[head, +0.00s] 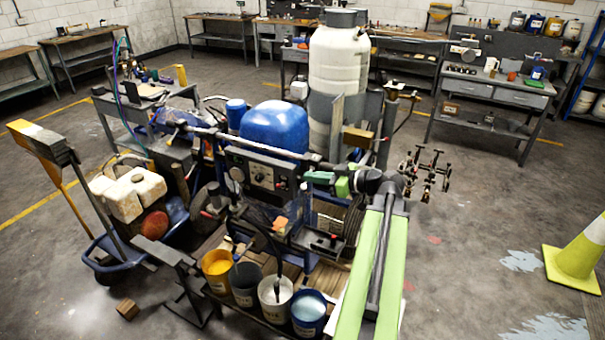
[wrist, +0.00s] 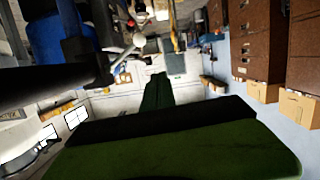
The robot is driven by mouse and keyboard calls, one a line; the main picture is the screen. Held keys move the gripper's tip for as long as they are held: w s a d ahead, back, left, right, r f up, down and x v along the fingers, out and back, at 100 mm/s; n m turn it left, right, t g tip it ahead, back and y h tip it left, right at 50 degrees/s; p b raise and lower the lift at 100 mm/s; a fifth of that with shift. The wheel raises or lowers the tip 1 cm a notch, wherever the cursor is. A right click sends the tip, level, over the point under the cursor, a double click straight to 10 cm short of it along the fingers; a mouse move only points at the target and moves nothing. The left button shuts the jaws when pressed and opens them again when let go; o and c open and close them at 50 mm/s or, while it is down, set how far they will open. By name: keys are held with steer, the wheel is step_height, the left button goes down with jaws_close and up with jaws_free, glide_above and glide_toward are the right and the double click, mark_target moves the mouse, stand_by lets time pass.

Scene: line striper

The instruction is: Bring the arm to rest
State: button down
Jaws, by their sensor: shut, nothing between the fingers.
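My gripper (wrist: 158,92) shows in the wrist view as narrow dark green fingers, close together beyond a broad green and black body at the bottom of the picture. It is shut with nothing between the fingers. In the head view my pale green arm rises from the bottom, right of centre, to a dark joint close beside the line striper (head: 272,170). The fingers are hard to pick out there among the machine's parts. The striper has a blue rounded tank (head: 275,127), a control panel and dark bars.
Several paint buckets (head: 276,298) stand at the striper's front. A tall white tank (head: 338,65) stands behind it. A loaded blue cart (head: 110,255) is at left, a yellow-green cone (head: 580,258) at right. Workbenches (head: 490,90) line the back. Open floor lies to the right.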

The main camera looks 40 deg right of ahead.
steer(key=v, duration=0.4)
steer(key=shift+s+p, duration=0.3)
steer(key=shift+s, duration=0.1)
